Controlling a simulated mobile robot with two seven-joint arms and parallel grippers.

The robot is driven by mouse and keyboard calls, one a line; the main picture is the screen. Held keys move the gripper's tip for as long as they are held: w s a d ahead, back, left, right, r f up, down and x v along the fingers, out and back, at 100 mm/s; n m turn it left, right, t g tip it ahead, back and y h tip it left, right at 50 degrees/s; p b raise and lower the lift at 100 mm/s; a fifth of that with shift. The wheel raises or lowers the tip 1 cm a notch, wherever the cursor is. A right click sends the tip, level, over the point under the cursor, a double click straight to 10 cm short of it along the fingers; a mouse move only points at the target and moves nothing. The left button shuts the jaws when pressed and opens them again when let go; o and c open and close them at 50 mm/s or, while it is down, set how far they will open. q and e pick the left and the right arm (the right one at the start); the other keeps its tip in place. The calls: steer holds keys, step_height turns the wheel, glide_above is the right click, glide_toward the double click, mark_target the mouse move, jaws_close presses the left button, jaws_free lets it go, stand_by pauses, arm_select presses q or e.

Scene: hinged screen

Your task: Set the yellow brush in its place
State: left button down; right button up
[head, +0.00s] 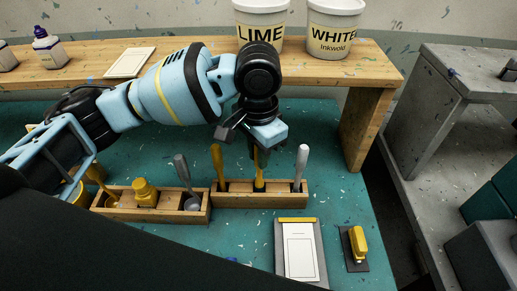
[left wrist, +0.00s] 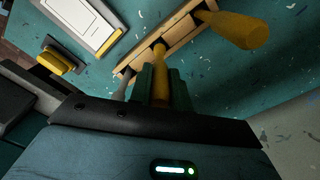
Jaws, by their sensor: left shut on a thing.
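My left gripper (head: 258,148) points down over the right wooden rack (head: 240,201). It is shut on a yellow handle, which I take to be the yellow brush (head: 260,176). The brush stands about upright at the rack's middle compartment, its lower end hidden by the front wall. I cannot tell whether it rests on the bottom. In the left wrist view the brush (left wrist: 159,62) runs from between the green fingers (left wrist: 160,88) to the rack (left wrist: 182,37). Another yellow handle (head: 217,160) stands in the left compartment, a grey one (head: 301,165) in the right. My right gripper is not in view.
A second rack (head: 150,214) at left holds a yellow bottle (head: 144,192) and a grey tool (head: 184,172). In front lie a clipboard (head: 300,255) and a yellow-topped block (head: 357,243). Behind, a wooden shelf (head: 340,75) carries a lime tub (head: 262,22) and a white tub (head: 333,28).

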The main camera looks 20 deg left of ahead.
arm_select(q)
steer(key=shift+f, duration=2)
steer(key=c, duration=1.2)
jaws_free()
steer(key=shift+c, duration=0.2)
steer(key=shift+r, duration=0.1)
step_height(320, 180, up, 8)
steer(key=shift+f, duration=0.15)
steer(key=shift+s+f, duration=0.1)
